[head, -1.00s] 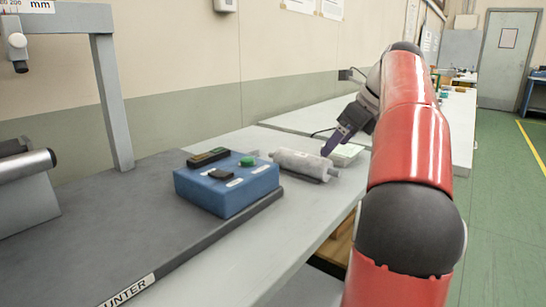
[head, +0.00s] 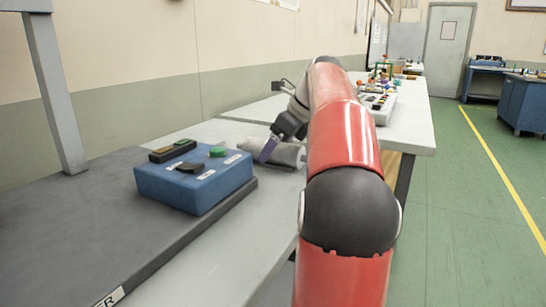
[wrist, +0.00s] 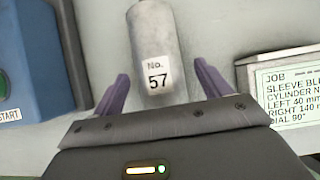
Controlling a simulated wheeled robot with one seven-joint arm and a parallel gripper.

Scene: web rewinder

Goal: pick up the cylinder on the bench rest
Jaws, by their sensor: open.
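The grey cylinder (head: 290,154) lies on the light bench, just beyond the blue control box, in the head view. In the wrist view the cylinder (wrist: 153,45) carries a white label reading "No. 57". My gripper (wrist: 160,88) is open, with its two purple fingers apart on either side of the labelled end. The cylinder is not gripped. In the head view my gripper (head: 268,148) is at the cylinder, and one purple finger hides part of it. The rest under the cylinder is not clearly visible.
The blue control box (head: 195,180) with a green button stands left of the cylinder. A job card (wrist: 290,88) lies to the right in the wrist view. A grey frame post (head: 55,95) rises at the left. The second bench (head: 415,130) behind holds several small items.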

